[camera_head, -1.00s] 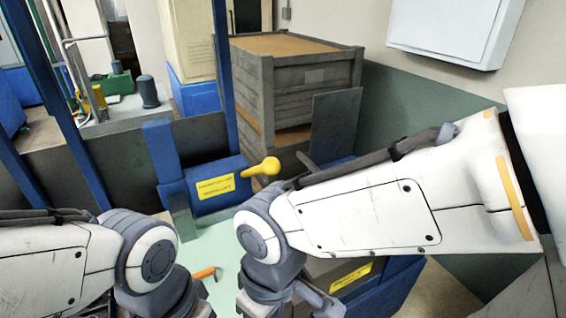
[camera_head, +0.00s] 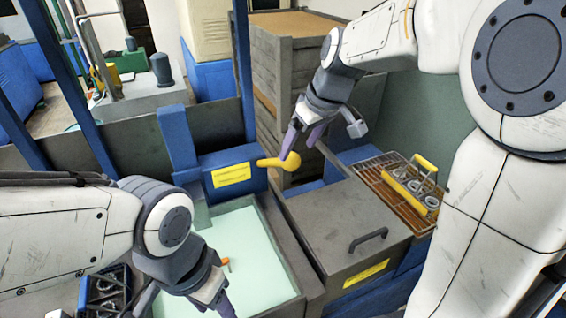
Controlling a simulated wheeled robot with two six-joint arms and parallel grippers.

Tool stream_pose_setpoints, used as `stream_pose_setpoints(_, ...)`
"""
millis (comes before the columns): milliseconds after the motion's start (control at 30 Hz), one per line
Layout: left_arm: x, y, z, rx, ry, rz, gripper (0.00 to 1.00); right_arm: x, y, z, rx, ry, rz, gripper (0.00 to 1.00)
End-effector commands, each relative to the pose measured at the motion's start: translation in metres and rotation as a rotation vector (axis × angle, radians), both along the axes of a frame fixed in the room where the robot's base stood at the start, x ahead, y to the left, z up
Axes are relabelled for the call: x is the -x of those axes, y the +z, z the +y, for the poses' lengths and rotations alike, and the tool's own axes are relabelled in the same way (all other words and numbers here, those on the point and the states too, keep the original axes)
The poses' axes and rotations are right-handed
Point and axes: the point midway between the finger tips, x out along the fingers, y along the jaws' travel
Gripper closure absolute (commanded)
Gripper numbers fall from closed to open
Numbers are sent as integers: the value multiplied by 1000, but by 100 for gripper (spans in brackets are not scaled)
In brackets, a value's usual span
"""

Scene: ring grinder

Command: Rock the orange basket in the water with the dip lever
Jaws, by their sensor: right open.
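The dip lever (camera_head: 278,161) has a yellow rounded handle and sticks out to the right from a blue block with a yellow label. My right gripper (camera_head: 301,146) is open at the handle's right end. One fingertip overlaps the handle in the picture; I cannot tell whether it touches. Pale green water (camera_head: 250,240) fills the tank below the block. A small orange piece (camera_head: 226,264) shows at the water, and the rest of the orange basket is not visible. My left gripper (camera_head: 190,300) is over the tank's front left, its fingertips cut off or unclear.
A grey lid with a dark handle (camera_head: 368,240) lies right of the tank. Beyond it, a wire rack (camera_head: 372,170) holds a yellow-handled carrier with several metal rings. A dark tray (camera_head: 105,290) is at the lower left. Blue posts and a grey wall stand behind the tank.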

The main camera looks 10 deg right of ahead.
Motion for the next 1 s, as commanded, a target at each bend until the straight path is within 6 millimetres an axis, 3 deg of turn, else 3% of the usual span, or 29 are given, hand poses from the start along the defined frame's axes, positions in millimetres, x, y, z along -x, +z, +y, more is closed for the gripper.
stream_pose_setpoints(533, 0, 18, 0, 0, 1, 0, 45, -28, -81, 17, 0, 3, 6, 12)
stream_pose_setpoints(700, 0, 19, 0, 0, 1, 0, 45, -32, -92, 20, 0, 4, 3, 12)
stream_pose_setpoints(967, 0, 19, 0, 0, 1, 0, 45, -33, -94, 20, 0, 4, 1, 12)
stream_pose_setpoints(1000, 0, 19, 0, 0, 1, 0, 45, -33, -94, 20, 0, 4, 1, 16)
